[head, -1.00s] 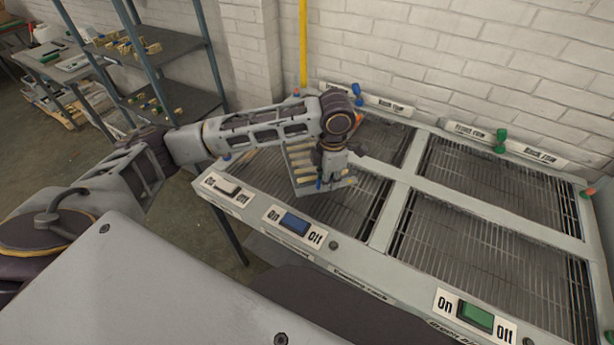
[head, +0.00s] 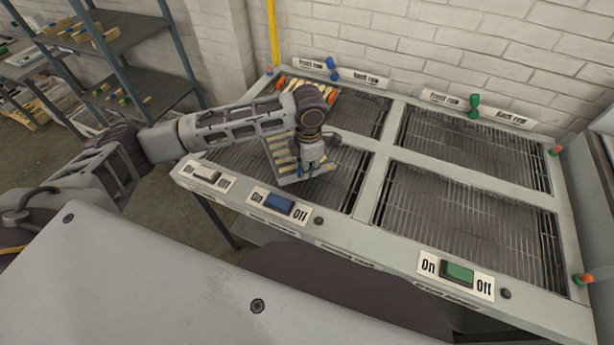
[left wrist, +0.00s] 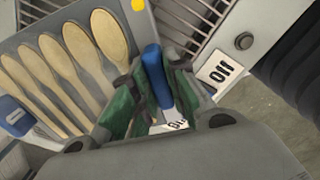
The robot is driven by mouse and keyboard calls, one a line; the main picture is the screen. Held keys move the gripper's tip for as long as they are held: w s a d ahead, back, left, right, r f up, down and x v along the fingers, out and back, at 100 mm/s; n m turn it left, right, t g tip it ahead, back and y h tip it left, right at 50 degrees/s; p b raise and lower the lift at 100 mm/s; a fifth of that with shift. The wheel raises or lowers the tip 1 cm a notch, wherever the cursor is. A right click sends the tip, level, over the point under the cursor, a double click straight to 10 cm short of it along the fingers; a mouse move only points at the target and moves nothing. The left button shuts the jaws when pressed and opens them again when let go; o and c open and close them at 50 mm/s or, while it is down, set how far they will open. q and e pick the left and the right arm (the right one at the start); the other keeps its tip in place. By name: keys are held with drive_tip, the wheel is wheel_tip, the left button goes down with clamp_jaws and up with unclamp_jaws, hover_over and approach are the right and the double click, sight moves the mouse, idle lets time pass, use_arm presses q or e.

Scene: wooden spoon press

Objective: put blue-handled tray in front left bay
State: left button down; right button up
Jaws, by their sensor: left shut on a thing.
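The blue-handled tray (head: 277,149) holds a row of wooden spoons and is over the front left bay (head: 345,188) in the head view. My left gripper (head: 313,166) is shut on its near blue handle (left wrist: 158,76), which shows between the green finger pads in the left wrist view. The tray's other blue handle (left wrist: 15,117) is at the left of that view. My arm and gripper hide part of the tray. I cannot tell whether the tray touches the grille. My right gripper is not in view.
Another tray with orange handles and spoons (head: 314,88) lies in the back left bay (head: 362,112). The back right bay (head: 480,150) and front right bay (head: 465,215) are empty. Switches (head: 278,205) line the front edge. A shelf rack (head: 115,45) stands at the left.

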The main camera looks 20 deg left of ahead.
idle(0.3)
use_arm(q)
drive_tip(key=shift+f, duration=2.6)
drive_tip(key=c, duration=1.4)
unclamp_jaws()
wheel_tip(320, 180, up, 12)
drive_tip(key=shift+s+d+r, duration=0.1)
drive_tip(key=shift+d+r, duration=0.05)
